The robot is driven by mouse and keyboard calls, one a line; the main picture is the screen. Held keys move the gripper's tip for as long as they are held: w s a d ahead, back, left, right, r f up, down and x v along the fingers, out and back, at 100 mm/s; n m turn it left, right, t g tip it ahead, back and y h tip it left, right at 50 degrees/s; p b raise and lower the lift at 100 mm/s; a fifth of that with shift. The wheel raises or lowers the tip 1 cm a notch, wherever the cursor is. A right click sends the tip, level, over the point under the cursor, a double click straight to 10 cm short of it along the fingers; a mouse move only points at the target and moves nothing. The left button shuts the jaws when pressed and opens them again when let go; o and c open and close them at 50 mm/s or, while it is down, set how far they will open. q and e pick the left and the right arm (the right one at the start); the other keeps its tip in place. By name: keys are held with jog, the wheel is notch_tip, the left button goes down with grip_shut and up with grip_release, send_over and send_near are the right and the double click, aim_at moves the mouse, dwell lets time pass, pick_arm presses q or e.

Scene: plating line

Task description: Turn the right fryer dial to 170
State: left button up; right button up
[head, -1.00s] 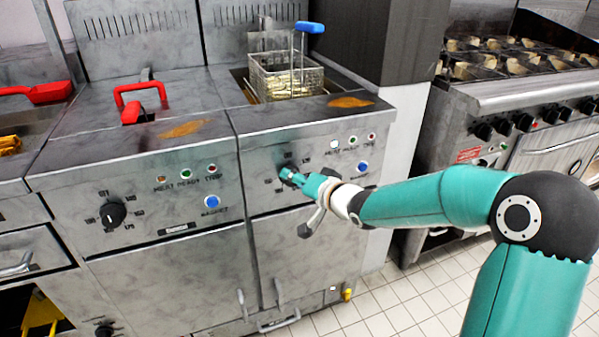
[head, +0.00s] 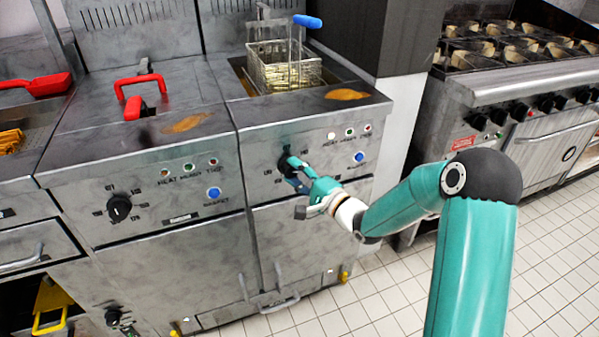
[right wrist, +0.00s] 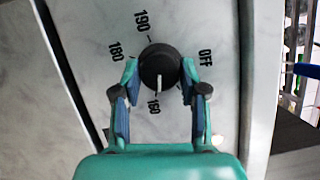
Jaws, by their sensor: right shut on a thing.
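The right fryer dial (head: 284,162) is a round black knob on the right fryer's front panel. It also shows in the right wrist view (right wrist: 159,62), where its white pointer line points down in the picture, toward a mark that looks like 160. Marks 180, 190 and OFF show around it; I cannot see a 170 mark, and the fingers cover part of the scale. My right gripper (head: 297,176) is at the dial, with its fingers (right wrist: 160,76) shut on the knob's two sides. My left gripper is not in view.
Below the indicator lights is a blue button (head: 359,157). A fry basket (head: 285,72) with a blue handle sits above the panel. The left fryer has its own dial (head: 119,208). A stove (head: 530,90) stands right. Tiled floor (head: 385,290) is open in front.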

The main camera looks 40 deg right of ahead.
jog(key=m+b, duration=0.1)
jog(key=m, duration=0.1)
jog(key=m+t+h+b, duration=0.1)
jog(key=m, duration=0.1)
jog(key=f+m+t, duration=0.1)
jog(key=m, duration=0.1)
jog(key=shift+d+h+b, duration=0.1)
jog(key=shift+h+b, duration=0.2)
jog(key=shift+b, duration=0.1)
jog(key=m+h+b, duration=0.1)
jog(key=m, duration=0.1)
jog(key=m+t+h+b, duration=0.1)
jog(key=m, duration=0.2)
jog(key=shift+a+f+m+b, duration=0.2)
jog(key=shift+m+b, duration=0.1)
jog(key=shift+b, duration=0.1)
jog(key=shift+r+m+t+h+b, duration=0.15)
jog(key=shift+m+h+b, duration=0.25)
jog(key=shift+m, duration=0.35)
jog(key=shift+m+t+h+b, duration=0.15)
jog(key=shift+m+h+b, duration=0.2)
jog(key=shift+m, duration=0.4)
jog(key=o, duration=1.1)
jog(key=shift+w, duration=0.1)
jog(key=shift+o, duration=0.2)
jog(key=shift+a, duration=0.1)
